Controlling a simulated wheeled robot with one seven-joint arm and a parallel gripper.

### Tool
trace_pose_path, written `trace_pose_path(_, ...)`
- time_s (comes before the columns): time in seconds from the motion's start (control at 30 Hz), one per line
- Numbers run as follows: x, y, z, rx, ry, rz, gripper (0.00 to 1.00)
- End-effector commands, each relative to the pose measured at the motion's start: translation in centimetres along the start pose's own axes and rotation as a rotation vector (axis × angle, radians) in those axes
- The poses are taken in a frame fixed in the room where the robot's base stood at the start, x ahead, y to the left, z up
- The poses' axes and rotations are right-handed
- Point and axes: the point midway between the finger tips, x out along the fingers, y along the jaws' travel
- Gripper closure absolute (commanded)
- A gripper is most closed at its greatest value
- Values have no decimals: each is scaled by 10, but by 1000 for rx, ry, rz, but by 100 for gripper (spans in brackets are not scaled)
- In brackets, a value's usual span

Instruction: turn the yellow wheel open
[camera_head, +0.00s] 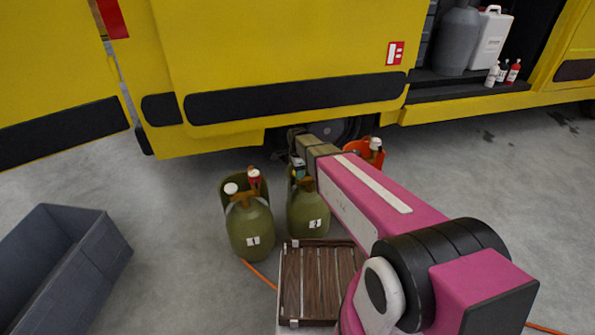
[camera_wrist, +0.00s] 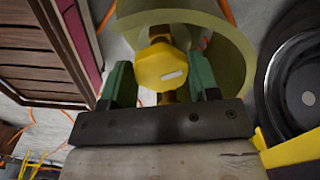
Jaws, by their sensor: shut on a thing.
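The yellow wheel (camera_wrist: 160,66) is in the middle of the wrist view, a faceted knob with a small white label. It sits at the top of an olive-green cylinder (camera_wrist: 205,30), partly inside its curved collar. My gripper (camera_wrist: 160,78) has one green finger on each side of the wheel and is shut on it. In the head view my gripper (camera_head: 298,167) is at the top of the cylinder marked 2 (camera_head: 309,212), and I cannot make out the wheel there. The cylinder marked 1 (camera_head: 250,225) stands to its left, with a red-and-white top.
A slatted wooden crate (camera_head: 318,283) stands in front of the cylinders. A grey bin (camera_head: 75,260) is at the left, and an orange bucket (camera_head: 375,160) is behind my arm. The yellow truck (camera_head: 280,50) closes off the back. An orange hose (camera_head: 262,274) lies on the floor.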

Motion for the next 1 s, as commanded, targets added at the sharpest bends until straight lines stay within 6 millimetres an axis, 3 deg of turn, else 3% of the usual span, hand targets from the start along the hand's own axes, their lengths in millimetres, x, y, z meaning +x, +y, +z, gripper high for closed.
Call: trace_pose_path(1.0,0,4,-2,-964,0,0,68)
